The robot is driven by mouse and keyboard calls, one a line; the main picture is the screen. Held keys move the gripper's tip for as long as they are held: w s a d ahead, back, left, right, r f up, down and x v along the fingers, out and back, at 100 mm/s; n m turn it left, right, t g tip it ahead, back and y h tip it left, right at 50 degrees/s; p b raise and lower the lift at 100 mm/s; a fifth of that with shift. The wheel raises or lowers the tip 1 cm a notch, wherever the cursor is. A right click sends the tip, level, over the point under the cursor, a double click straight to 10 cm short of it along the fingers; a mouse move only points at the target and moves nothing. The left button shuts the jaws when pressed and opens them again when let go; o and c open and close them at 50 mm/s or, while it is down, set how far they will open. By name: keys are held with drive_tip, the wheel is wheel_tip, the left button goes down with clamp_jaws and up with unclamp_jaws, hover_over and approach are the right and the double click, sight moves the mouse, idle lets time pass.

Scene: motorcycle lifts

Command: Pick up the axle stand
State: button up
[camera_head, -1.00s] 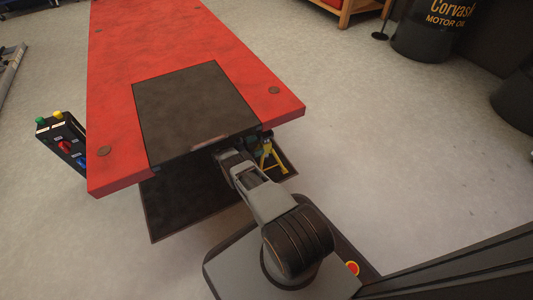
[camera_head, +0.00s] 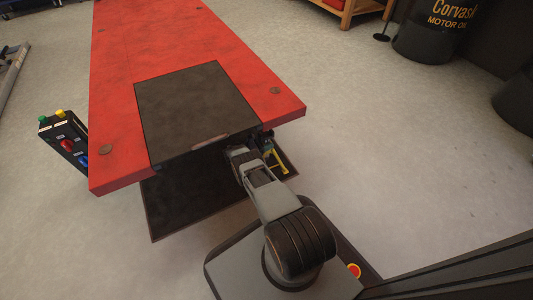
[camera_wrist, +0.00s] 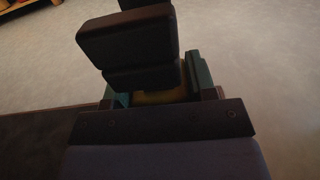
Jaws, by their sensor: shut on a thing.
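The yellow axle stand (camera_head: 278,163) shows in the head view just past the lift's front right corner, above the dark mat. My arm and gripper hide much of it. My gripper (camera_head: 265,142) is at its upper part, partly hidden by the lift's edge. In the wrist view, my gripper (camera_wrist: 157,94) is shut on the stand, with a dim yellow part (camera_wrist: 155,98) between the teal fingers. Dark blocks (camera_wrist: 130,42) rise in front of it there; I cannot tell what they belong to. Contact between the stand's feet and the mat cannot be made out.
The red motorcycle lift (camera_head: 180,45) with a dark plate (camera_head: 195,105) overhangs close beside my gripper. The dark mat (camera_head: 190,195) lies below it. A control box (camera_head: 64,140) stands at the lift's left. An oil drum (camera_head: 425,35) stands back right. Floor to the right is clear.

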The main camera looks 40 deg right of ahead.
clamp_jaws()
drive_tip(key=shift+w+r, duration=0.1)
drive_tip(key=shift+r, duration=0.1)
idle(0.3)
